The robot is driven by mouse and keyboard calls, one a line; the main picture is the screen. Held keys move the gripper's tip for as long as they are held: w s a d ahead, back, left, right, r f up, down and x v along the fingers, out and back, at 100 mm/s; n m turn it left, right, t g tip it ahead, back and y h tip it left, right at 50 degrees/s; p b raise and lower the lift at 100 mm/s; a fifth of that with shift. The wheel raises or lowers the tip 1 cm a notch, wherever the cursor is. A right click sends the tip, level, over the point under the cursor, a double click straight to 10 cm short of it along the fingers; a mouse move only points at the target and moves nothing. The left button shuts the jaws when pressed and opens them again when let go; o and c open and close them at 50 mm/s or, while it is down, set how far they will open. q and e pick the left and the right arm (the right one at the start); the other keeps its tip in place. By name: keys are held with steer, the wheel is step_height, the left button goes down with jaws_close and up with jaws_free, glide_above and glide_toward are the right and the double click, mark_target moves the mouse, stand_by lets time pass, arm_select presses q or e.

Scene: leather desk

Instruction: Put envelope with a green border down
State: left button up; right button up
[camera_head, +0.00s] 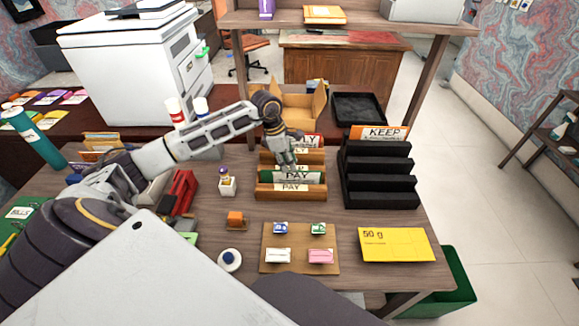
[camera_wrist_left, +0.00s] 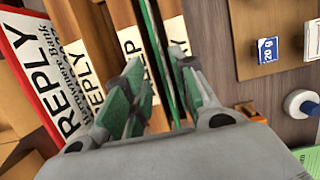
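The envelope with a green border (camera_head: 313,178) stands upright in the front slot of the wooden sorter (camera_head: 262,189). A dark green edge shows along its top, and its lower part is hidden by the sorter's front board, labelled PAY. My left gripper (camera_head: 287,164) is directly above this slot, pointing down. In the left wrist view its two fingers (camera_wrist_left: 160,75) are apart, and the green-edged envelope (camera_wrist_left: 153,32) runs between them, seen nearly edge-on. I cannot tell whether either finger touches it. My right gripper is out of view.
A red-bordered envelope (camera_wrist_left: 22,58) stands farther back in the sorter. A black stepped rack (camera_head: 380,180) with a KEEP label is to the right. Ahead lie a board with small stamps (camera_head: 299,241) and a yellow envelope (camera_head: 396,245). A small bottle (camera_head: 227,182) stands left of the sorter.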

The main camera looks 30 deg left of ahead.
arm_select(q)
steer(key=v, duration=0.9)
steer(key=shift+r, duration=0.35)
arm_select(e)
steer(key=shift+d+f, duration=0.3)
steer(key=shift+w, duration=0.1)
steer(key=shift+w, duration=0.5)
